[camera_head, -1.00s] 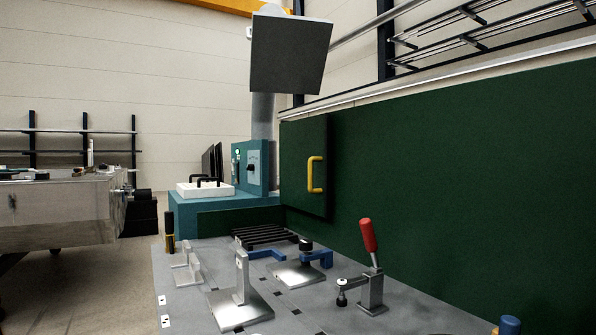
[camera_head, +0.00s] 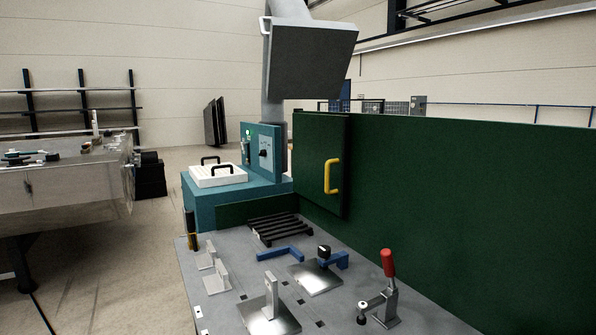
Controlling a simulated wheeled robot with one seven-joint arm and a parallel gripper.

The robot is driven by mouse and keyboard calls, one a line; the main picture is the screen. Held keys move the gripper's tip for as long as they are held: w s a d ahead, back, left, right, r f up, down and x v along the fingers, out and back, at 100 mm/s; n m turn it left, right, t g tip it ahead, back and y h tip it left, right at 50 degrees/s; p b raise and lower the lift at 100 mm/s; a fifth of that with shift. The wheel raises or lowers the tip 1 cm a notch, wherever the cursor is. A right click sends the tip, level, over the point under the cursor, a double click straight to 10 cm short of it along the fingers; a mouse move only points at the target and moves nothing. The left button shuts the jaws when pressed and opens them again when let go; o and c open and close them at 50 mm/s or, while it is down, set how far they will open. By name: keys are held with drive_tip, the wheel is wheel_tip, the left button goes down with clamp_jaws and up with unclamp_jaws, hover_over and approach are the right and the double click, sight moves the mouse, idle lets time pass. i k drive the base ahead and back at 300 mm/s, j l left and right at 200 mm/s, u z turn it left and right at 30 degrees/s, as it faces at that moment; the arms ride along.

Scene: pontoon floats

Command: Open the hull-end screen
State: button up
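The hull-end screen appears to be the dark green hinged panel (camera_head: 312,165) at the far left end of a long green wall. It carries a yellow D-shaped handle (camera_head: 329,177) near its right edge. The panel stands slightly proud of the wall and lies nearly parallel to it; I cannot tell whether it is fully closed. Nothing touches the handle. My gripper is not in view.
A grey fixture table (camera_head: 222,300) fills the foreground, with a red-handled toggle clamp (camera_head: 387,285), metal brackets and blue stops. A teal machine (camera_head: 240,200) stands behind it. A grey hood (camera_head: 308,62) hangs above. Open floor (camera_head: 110,262) lies left, beside a metal bench (camera_head: 65,185).

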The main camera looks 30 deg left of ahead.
sight(320, 142)
drive_tip(key=j+u, duration=0.45)
drive_tip(key=i+j+u, duration=0.1)
drive_tip(key=u, duration=0.4)
drive_tip(key=i+j+u, duration=0.15)
drive_tip(key=j+u, duration=0.3)
drive_tip(key=i+j+u, duration=0.15)
drive_tip(key=u, duration=0.3)
drive_tip(key=i+j+u, duration=0.2)
drive_tip(key=u, duration=0.3)
drive_tip(key=i+j, duration=0.1)
drive_tip(key=i, duration=0.25)
drive_tip(key=i+j, duration=0.1)
drive_tip(key=i, duration=0.25)
drive_tip(key=i+z, duration=0.2)
drive_tip(key=z, duration=0.25)
drive_tip(key=i+z, duration=0.2)
drive_tip(key=z, duration=0.3)
drive_tip(key=i+j+z, duration=0.1)
drive_tip(key=z, duration=0.35)
drive_tip(key=i+j, duration=0.05)
drive_tip(key=i, duration=0.05)
